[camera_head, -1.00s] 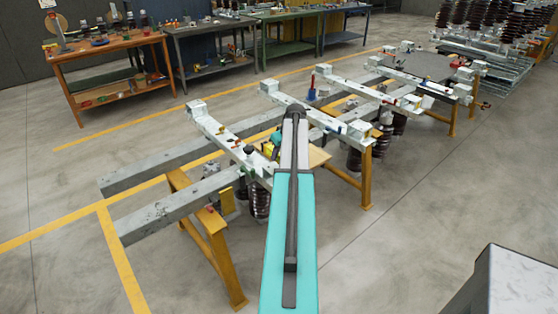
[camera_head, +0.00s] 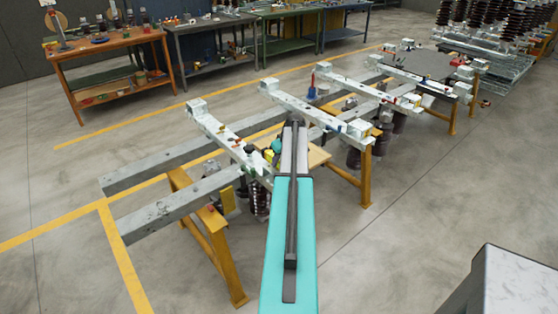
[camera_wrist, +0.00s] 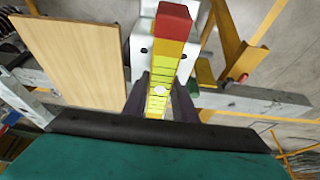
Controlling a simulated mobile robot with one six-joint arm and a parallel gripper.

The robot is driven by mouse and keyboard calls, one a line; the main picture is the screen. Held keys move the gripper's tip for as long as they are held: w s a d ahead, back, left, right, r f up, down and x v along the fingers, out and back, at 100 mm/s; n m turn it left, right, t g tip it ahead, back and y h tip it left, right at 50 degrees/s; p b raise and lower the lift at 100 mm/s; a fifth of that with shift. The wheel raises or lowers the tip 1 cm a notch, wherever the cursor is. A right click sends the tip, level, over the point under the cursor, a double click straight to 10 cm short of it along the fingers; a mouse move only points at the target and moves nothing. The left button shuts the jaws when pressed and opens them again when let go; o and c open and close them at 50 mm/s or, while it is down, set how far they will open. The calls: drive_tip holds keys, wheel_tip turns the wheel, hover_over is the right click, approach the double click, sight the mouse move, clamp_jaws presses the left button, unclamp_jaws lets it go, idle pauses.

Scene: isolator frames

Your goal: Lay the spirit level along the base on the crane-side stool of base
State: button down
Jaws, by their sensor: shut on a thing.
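The spirit level (camera_wrist: 166,62) is a yellow-green bar with a red end in the wrist view, pointing up the picture. My gripper (camera_wrist: 160,100) is shut on it, with a dark finger on each side. A white steel base part (camera_wrist: 140,48) lies beneath the level; I cannot tell whether they touch. In the head view my arm covers the gripper, and the level cannot be made out for certain. It reaches over the near white base beam (camera_head: 222,134), by its right end. I cannot tell which stool is the crane-side one.
Grey rails (camera_head: 160,210) rest on yellow trestles (camera_head: 222,255). A wooden board (camera_wrist: 75,55) lies left of the level in the wrist view. Further white beams (camera_head: 300,108) carry small parts.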

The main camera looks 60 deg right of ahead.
drive_tip(key=shift+f, duration=0.15)
drive_tip(key=c, duration=1.4)
unclamp_jaws()
drive_tip(key=shift+c, duration=0.2)
drive_tip(key=shift+r, duration=0.25)
drive_tip(key=b+v, duration=0.3)
drive_tip(key=v, duration=0.8)
drive_tip(key=shift+r, duration=0.4)
drive_tip(key=shift+s+a, duration=0.1)
drive_tip(key=shift+s, duration=0.05)
